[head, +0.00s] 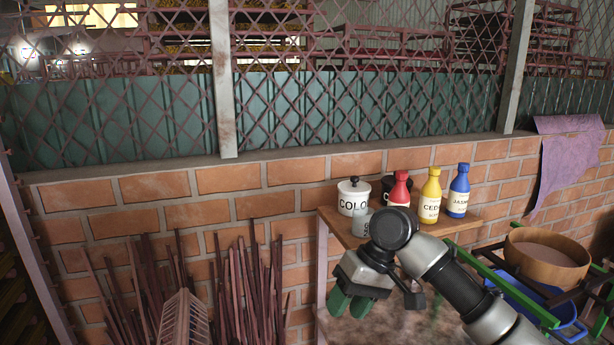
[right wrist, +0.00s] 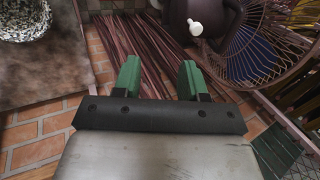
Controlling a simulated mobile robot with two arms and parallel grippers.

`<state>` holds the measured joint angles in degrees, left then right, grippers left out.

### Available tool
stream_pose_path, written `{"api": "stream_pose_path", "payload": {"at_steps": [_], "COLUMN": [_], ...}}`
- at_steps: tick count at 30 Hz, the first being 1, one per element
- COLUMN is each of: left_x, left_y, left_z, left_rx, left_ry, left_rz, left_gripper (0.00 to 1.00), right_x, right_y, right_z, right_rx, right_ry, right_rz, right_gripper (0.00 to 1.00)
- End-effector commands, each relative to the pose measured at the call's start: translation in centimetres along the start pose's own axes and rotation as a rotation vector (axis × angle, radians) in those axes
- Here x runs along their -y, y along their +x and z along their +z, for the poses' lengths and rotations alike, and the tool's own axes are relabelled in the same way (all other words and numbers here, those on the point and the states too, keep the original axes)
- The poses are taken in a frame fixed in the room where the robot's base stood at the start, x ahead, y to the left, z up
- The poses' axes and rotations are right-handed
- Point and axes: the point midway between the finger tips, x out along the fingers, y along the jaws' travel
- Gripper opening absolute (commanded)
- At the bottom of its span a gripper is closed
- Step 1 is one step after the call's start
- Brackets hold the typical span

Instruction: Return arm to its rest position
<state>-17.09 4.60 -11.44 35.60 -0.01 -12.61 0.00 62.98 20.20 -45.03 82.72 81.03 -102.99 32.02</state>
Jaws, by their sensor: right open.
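My right arm reaches in from the lower right in the head view, bent at the elbow. Its right gripper (head: 350,303) hangs in front of the wooden shelf, with green fingers pointing down. In the right wrist view the two green fingers (right wrist: 160,80) stand apart with nothing between them. Dark red sticks (right wrist: 140,50) lie beyond the fingertips, apart from them. My left arm and left gripper are not in view.
A wooden shelf (head: 333,221) holds a white lidded jar (head: 354,197), a red bottle (head: 400,190), a yellow bottle (head: 430,197) and a blue bottle (head: 459,192). A wooden bowl (head: 547,255) stands right. Stick bundles (head: 245,285) lean on the brick wall (head: 290,170).

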Motion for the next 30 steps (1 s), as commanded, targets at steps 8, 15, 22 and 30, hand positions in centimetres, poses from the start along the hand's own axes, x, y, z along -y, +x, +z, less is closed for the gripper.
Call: {"api": "stream_pose_path", "payload": {"at_steps": [8,15,22,30], "left_x": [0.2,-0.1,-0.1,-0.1], "left_y": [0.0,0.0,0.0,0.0], "left_z": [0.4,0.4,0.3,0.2], "left_rx": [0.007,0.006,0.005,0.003], "left_ry": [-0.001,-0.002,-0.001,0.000], "left_rz": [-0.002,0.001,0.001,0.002], "left_gripper": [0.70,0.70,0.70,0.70], "right_x": [-0.7,-1.6,-3.5,-7.0], "right_y": [5.5,12.1,17.4,19.8], "right_z": [2.0,5.9,12.0,20.9], "right_rx": [-0.026,-0.097,-0.221,-0.325], "right_ry": [-0.057,-0.111,-0.108,-0.017], "right_rz": [-0.003,-0.003,0.042,0.203], "right_gripper": [0.42,0.42,0.42,0.42]}}
